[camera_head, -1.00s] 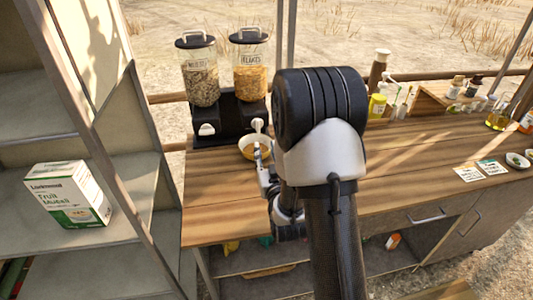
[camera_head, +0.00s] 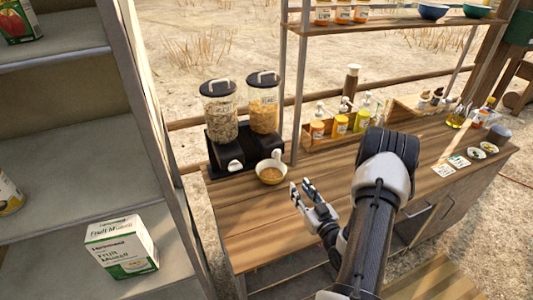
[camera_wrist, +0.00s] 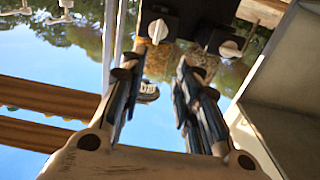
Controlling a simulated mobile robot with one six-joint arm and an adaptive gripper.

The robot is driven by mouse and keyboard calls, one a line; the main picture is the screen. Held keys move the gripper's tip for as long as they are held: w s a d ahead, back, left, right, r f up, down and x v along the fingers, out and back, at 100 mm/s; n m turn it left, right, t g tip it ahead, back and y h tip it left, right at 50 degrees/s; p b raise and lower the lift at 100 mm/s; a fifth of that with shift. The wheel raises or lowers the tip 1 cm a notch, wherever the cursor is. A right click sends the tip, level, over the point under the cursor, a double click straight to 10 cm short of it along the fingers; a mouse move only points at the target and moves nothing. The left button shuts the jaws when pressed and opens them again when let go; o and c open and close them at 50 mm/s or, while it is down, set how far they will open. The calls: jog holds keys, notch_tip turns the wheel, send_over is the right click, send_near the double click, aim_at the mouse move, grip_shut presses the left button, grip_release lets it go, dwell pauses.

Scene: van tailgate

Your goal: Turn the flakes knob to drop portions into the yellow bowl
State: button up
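The flakes canister (camera_head: 263,108) is the right one of two on a black dispenser. Its white knob (camera_head: 277,155) sits low on the front, just behind the bowl; in the wrist view the flakes knob (camera_wrist: 157,30) shows upside down beyond my fingers. The pale yellow bowl (camera_head: 260,177) stands on the counter below it, with orange-brown contents showing inside. My gripper (camera_head: 301,187) is open and empty, to the right and front of the bowl, apart from bowl and knob. Its two fingers also show spread in the wrist view (camera_wrist: 157,75).
The muesli canister (camera_head: 220,115) and its white knob (camera_head: 235,166) are on the left. A wooden rack of bottles (camera_head: 325,141) stands right of the dispenser, past a metal post (camera_head: 301,90). A shelf with a muesli box (camera_head: 122,247) is at left. The front-left wooden counter (camera_head: 245,215) is clear.

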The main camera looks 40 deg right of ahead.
aim_at(279, 157)
jog(key=b+x, duration=0.1)
jog(key=x, duration=1.6)
jog(key=shift+w+d+b, duration=0.1)
jog(key=shift+d+b, duration=0.1)
jog(key=shift+b, duration=0.1)
grip_shut()
